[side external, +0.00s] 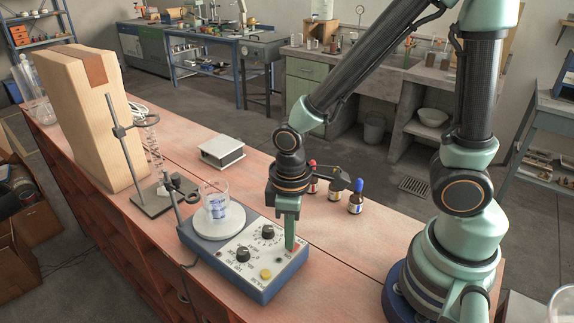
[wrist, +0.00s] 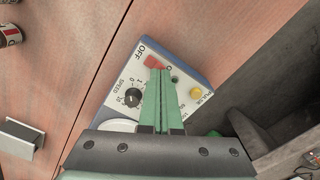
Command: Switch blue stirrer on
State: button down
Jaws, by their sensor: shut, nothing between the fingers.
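The blue stirrer (side external: 281,284) sits on the bench with a white control panel, and a glass beaker (side external: 215,203) stands on its round white plate (side external: 218,221). In the wrist view, the panel (wrist: 150,88) has a red switch (wrist: 153,62) beside the word OFF, a black speed knob (wrist: 132,97) and a yellow button (wrist: 196,93). My gripper (side external: 290,246) is shut and empty, pointing down at the panel's right corner. In the wrist view its green fingertips (wrist: 160,73) are right at the red switch and partly cover it. I cannot tell whether they touch it.
Small bottles, one blue-capped (side external: 356,197), stand behind my gripper. A stand with a coiled tube (side external: 150,198) and a tall wooden block (side external: 88,120) are at left. Bare bench lies right of the stirrer.

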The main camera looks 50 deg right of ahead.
jog(key=shift+f, duration=0.55)
dwell(0.4)
jog(key=shift+r, duration=3.5)
jog(key=w+d+r+m+t, duration=0.2)
jog(key=d+r+m+t, duration=0.3)
jog(key=d+r, duration=0.4)
notch_tip(320, 180, up, 3)
jog(key=shift+f+m+t, duration=0.2)
jog(key=shift+m+t, duration=0.1)
jog(key=shift+m, duration=0.2)
jog(key=shift+w, duration=0.1)
